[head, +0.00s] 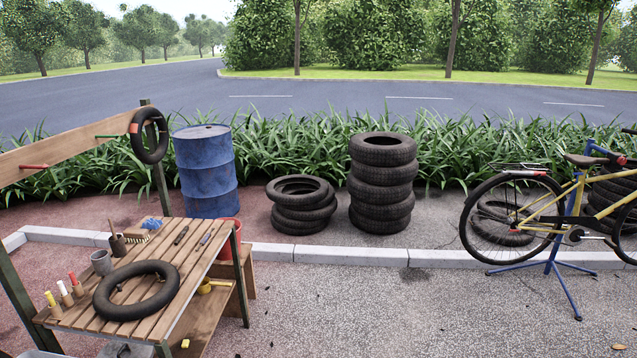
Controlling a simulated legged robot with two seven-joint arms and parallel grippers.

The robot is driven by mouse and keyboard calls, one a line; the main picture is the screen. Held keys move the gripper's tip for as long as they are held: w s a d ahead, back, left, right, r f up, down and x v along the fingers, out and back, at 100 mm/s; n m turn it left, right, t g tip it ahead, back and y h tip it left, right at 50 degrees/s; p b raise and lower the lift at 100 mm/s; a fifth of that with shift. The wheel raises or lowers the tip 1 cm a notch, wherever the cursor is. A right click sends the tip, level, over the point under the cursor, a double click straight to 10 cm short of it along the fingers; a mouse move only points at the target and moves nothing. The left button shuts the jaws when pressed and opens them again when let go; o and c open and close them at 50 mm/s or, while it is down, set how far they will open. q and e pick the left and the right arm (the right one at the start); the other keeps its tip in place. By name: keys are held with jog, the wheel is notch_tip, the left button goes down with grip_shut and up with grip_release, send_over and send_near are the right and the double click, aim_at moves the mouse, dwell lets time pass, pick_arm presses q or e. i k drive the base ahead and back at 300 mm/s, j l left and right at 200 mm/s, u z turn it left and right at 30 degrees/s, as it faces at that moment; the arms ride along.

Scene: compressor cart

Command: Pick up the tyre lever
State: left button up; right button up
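A wooden slatted bench (190,262) stands at the lower left. Two slim tools lie on its far right part: a dark one (181,235) and a greyer one (206,238). Either could be the tyre lever; they are too small to tell apart surely. A black tyre or tube (136,290) lies flat on the slats, nearer than both tools and apart from them. Neither of my grippers is in view.
Grey cup (102,262), brown pot (118,244), brush (138,238) and several coloured-handled items (66,293) line the bench's left side. A blue barrel (205,172) and tyre stacks (383,185) stand behind the kerb. A yellow bicycle (553,208) stands right. Middle pavement is clear.

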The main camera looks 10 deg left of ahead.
aim_at(206, 238)
jog(key=i+u, duration=0.1)
jog(key=i, duration=0.7)
jog(key=i+l+u, duration=0.1)
jog(key=i, duration=0.75)
jog(key=i+l+u, duration=0.1)
jog(key=i, duration=0.7)
jog(key=i+l+u, duration=0.1)
jog(key=i+u, duration=0.25)
jog(key=u, duration=0.15)
jog(key=i+l+u, duration=0.15)
jog(key=i+u, duration=0.15)
jog(key=u, duration=0.2)
jog(key=i+l+u, duration=0.25)
jog(key=u, duration=0.2)
jog(key=i+l+u, duration=0.2)
jog(key=l+u, duration=0.3)
jog(key=i+l+u, duration=0.1)
jog(key=l+u, duration=0.4)
jog(key=i+l+u, duration=0.15)
jog(key=u, duration=0.35)
jog(key=i+l+u, duration=0.1)
jog(key=l+u, duration=0.25)
jog(key=u, duration=0.15)
jog(key=i+l+u, duration=0.1)
jog(key=l+u, duration=0.25)
jog(key=u, duration=0.15)
jog(key=l+u, duration=0.3)
jog(key=u, duration=0.2)
